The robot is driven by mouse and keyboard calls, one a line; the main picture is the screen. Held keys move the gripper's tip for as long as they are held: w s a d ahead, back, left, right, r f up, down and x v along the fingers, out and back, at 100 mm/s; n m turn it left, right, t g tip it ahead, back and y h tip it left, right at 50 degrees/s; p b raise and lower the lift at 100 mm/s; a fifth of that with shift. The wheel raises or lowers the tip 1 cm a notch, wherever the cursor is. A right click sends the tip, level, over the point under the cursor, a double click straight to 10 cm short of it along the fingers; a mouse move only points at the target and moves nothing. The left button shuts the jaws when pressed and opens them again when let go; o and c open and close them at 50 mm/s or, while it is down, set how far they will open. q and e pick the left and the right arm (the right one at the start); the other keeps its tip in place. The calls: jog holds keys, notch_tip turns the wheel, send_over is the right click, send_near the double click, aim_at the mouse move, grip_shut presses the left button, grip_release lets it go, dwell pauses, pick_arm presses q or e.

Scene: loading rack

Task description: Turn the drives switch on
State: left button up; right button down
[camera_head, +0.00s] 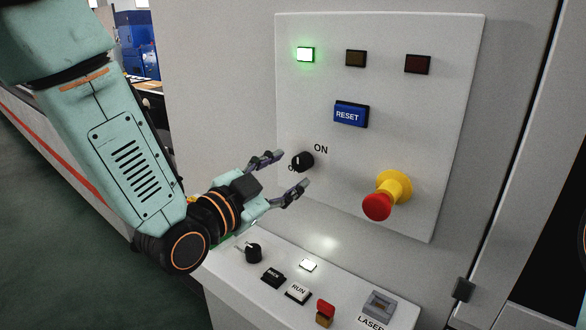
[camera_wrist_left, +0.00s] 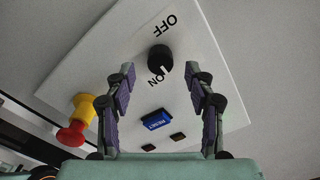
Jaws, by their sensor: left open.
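The drives switch is a round black knob (camera_head: 302,161) on the upright grey panel, with ON printed at its upper right and OFF partly hidden at its lower left. In the left wrist view the knob (camera_wrist_left: 160,58) carries a white mark on the side towards the ON label. My left gripper (camera_head: 293,169) is open, with one finger above and one below the knob in the head view. In the left wrist view its fingers (camera_wrist_left: 162,75) stand on either side of the knob, apart from it. My right gripper is not in view.
The panel (camera_head: 370,190) also bears a lit green lamp (camera_head: 306,55), two dark lamps, a blue RESET button (camera_head: 350,114) and a red-and-yellow emergency stop (camera_head: 386,196). Below, a sloped console (camera_head: 345,292) holds another black knob (camera_head: 253,253) and several buttons.

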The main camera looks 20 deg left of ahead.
pick_arm(q)
jog(key=shift+v, duration=2.1)
jog(key=shift+s, duration=0.15)
